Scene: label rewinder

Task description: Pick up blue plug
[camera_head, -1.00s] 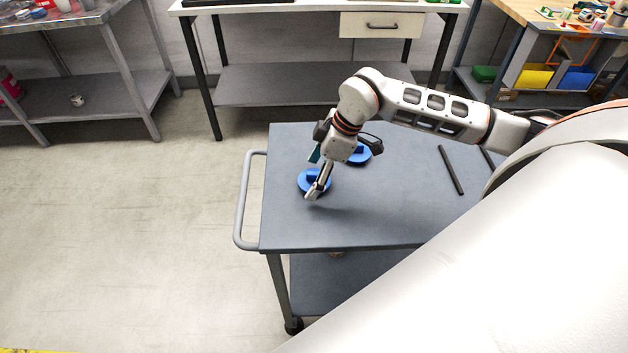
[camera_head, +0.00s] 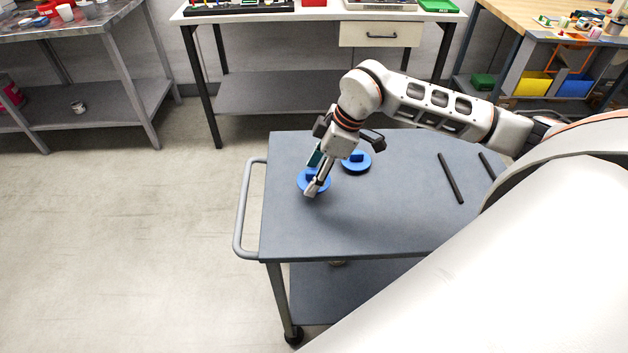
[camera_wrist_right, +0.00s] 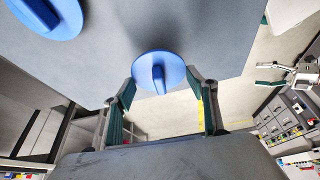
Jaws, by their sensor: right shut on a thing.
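Two round blue plugs with raised grips are in the head view. The nearer blue plug (camera_head: 313,180) is at my right gripper (camera_head: 313,188), over the left part of the grey cart top. My right gripper is shut on this plug, which appears slightly above the cart top. In the right wrist view the held plug (camera_wrist_right: 158,73) sits between the teal fingertips, its grip ridge facing the camera. The other blue plug (camera_head: 356,163) lies on the cart behind and to the right. My left gripper (camera_wrist_right: 268,74) shows small at the right wrist view's right edge, open and empty.
The cart (camera_head: 390,220) has a handle rail (camera_head: 243,215) on its left. Two black bars, one of them here (camera_head: 451,178), lie on its right part. A white workbench (camera_head: 330,15) stands behind. The front left of the cart top is clear.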

